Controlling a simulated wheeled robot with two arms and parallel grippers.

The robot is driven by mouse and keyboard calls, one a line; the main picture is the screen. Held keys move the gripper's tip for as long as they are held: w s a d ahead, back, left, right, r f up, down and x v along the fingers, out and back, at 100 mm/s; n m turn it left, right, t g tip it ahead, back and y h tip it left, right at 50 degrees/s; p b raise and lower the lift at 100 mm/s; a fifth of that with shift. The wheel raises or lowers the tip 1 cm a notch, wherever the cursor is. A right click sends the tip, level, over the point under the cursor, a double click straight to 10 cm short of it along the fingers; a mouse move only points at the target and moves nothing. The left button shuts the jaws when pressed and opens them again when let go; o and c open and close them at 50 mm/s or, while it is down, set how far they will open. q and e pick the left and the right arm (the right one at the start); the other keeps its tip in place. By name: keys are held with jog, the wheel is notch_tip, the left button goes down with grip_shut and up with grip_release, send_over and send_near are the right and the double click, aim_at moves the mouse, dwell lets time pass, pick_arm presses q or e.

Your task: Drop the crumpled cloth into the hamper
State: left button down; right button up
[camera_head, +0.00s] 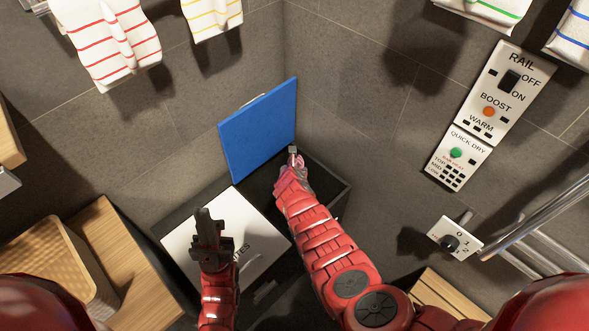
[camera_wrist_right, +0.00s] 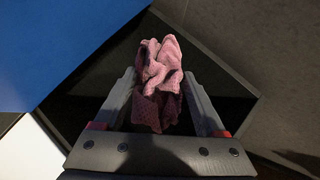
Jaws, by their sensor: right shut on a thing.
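The crumpled cloth (camera_wrist_right: 160,78) is pink and knitted, bunched between the two fingers of my right gripper (camera_wrist_right: 163,100) in the right wrist view. In the head view the right gripper (camera_head: 292,165) is over the open, dark compartment of the hamper (camera_head: 338,186); only a bit of pink cloth (camera_head: 291,181) shows there. The blue lid (camera_head: 258,130) stands raised behind that compartment. The white lid (camera_head: 215,238) beside it is down, its lettering partly hidden. My left gripper (camera_head: 205,222) is above the white lid, with its fingers together and nothing visible in them.
Striped towels (camera_head: 112,40) hang along the walls. A control panel (camera_head: 489,115), a dial plate (camera_head: 455,237) and metal rails (camera_head: 540,218) are on the right wall. A woven basket (camera_head: 60,262) rests on a wooden surface (camera_head: 140,262) at left.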

jog(key=shift+f, duration=0.1)
jog(key=o, duration=1.3)
jog(key=shift+s+r+p, duration=0.15)
jog(key=shift+r+p, duration=0.1)
jog(key=shift+p, duration=0.2)
jog(key=p+v, duration=0.4)
jog(key=v, duration=0.1)
jog(key=shift+s+r, duration=0.2)
jog(key=shift+s, duration=0.05)
jog(key=b+v, duration=0.1)
jog(key=v, duration=1)
